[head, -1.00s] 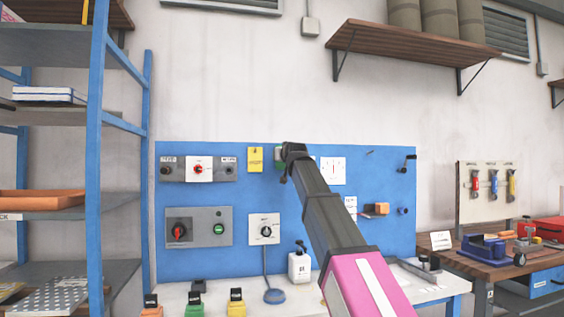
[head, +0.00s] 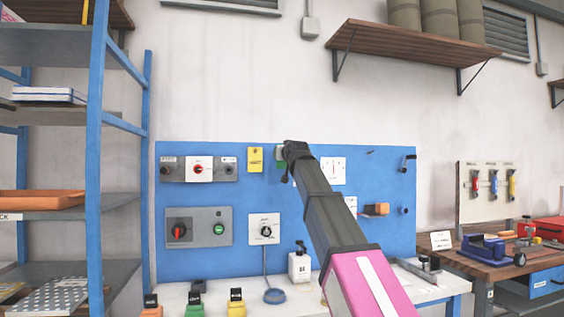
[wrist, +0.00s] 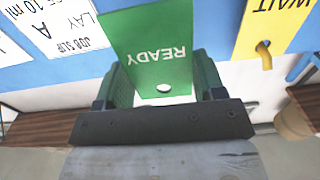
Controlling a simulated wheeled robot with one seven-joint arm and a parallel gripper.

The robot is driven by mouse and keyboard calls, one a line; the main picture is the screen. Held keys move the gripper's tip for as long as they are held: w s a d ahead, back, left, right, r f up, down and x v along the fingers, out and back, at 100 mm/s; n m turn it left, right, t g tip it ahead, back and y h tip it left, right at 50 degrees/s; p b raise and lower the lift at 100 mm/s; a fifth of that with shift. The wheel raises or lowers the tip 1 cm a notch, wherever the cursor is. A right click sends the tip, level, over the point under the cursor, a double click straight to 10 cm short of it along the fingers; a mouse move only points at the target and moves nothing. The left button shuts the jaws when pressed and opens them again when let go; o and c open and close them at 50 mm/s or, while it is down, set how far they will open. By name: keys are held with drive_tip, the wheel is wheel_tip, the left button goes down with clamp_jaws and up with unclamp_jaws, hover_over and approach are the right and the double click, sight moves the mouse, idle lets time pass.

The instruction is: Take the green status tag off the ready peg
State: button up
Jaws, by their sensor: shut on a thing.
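The green READY tag (wrist: 145,45) fills the top middle of the wrist view, its lettering upside down. A pale hole (wrist: 164,88) shows near its edge by my gripper, with no peg visible in it. My gripper (wrist: 163,82) is shut on the tag, one finger at each side of the hole end. In the head view my gripper (head: 290,151) is at the upper part of the blue board, and a green sliver of the tag (head: 280,154) shows at its left. The ready peg cannot be made out; whether the tag touches the board is unclear.
The yellow WAIT tag (head: 255,160) hangs on the board just left; in the wrist view it (wrist: 268,25) is at right with a peg through its hole. White job cards (wrist: 60,22) are on the other side. Switch boxes (head: 198,228) sit lower left.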

drive_tip(key=shift+s, duration=0.2)
drive_tip(key=shift+v, duration=2.9)
